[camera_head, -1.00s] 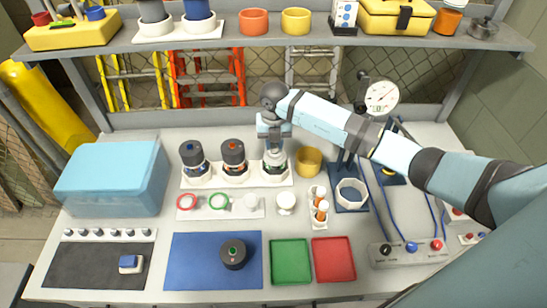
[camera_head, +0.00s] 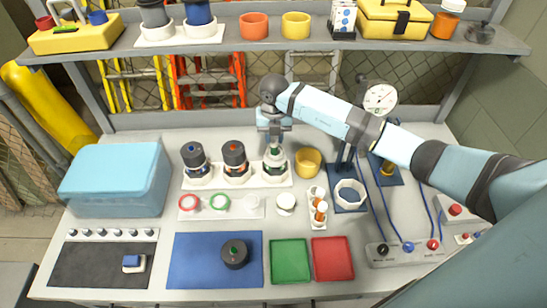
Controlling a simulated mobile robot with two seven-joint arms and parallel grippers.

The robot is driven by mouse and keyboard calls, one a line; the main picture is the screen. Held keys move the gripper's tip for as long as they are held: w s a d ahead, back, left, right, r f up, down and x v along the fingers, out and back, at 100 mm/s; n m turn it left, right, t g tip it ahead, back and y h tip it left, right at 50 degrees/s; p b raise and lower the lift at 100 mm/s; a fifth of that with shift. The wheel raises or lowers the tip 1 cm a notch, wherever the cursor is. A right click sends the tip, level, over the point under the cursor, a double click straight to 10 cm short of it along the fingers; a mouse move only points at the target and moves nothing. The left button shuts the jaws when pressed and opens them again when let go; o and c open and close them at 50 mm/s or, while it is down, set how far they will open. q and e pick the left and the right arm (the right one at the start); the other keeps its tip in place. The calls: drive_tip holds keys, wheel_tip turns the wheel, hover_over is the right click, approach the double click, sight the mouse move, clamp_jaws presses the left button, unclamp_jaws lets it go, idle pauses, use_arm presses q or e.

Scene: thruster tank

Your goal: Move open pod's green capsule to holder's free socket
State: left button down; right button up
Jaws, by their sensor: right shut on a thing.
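My right gripper (camera_head: 273,129) points down over the open pod (camera_head: 276,172), the rightmost of three pods in a white rack. It is shut on the green capsule (camera_head: 274,151), whose pale and green body shows just below the fingers. The capsule's lower end is at the pod's mouth; I cannot tell whether it is clear of the pod. A dark lid with a green knob (camera_head: 235,253) lies on the blue mat. A small white holder (camera_head: 317,222) with orange and white pieces stands to the right; its free socket is hard to make out. My left gripper is out of view.
Two lidded pods (camera_head: 235,160) stand left of the open one. A yellow cup (camera_head: 307,163) and an octagonal white ring (camera_head: 350,194) are to the right. Green (camera_head: 290,262) and red (camera_head: 333,259) trays lie in front. A shelf (camera_head: 270,43) runs above the back.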

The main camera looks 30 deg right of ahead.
drive_tip(key=shift+r+p, duration=1.15)
drive_tip(key=shift+r, duration=2)
